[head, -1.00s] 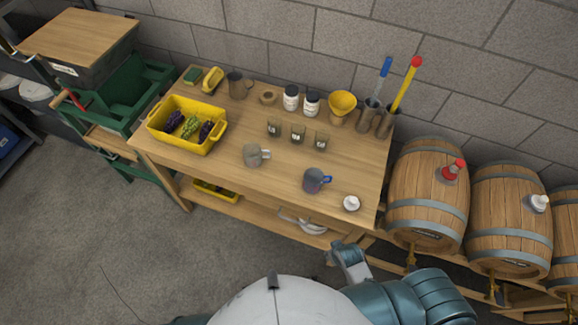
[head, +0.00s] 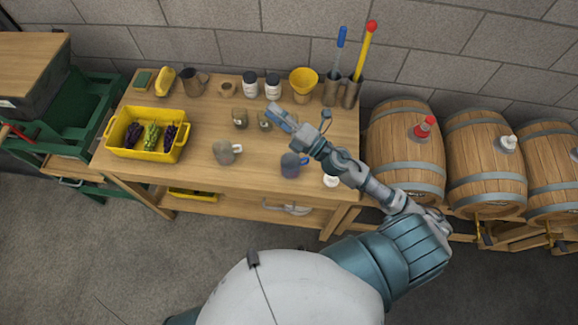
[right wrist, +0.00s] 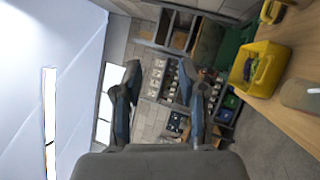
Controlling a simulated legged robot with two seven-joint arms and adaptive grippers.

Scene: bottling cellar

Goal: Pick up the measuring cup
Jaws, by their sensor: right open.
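Two mugs with side handles stand on the wooden table; I cannot tell for sure which one is the measuring cup. One is a pale grey mug (head: 226,153) near the table's middle. A dark metal jug (head: 193,82) stands at the back left. My right gripper (head: 300,112) is open and empty above the table, behind the blue-grey cup and apart from it. Its spread fingers show in the right wrist view (right wrist: 158,90). My left gripper is not in view.
A yellow crate (head: 112,133) with grapes stands at the table's left. Small glasses (head: 240,119) are near my right gripper, one partly hidden. White jars (head: 250,84), a yellow funnel (head: 303,80) and upright tools (head: 338,60) line the back. Barrels (head: 405,150) stand right.

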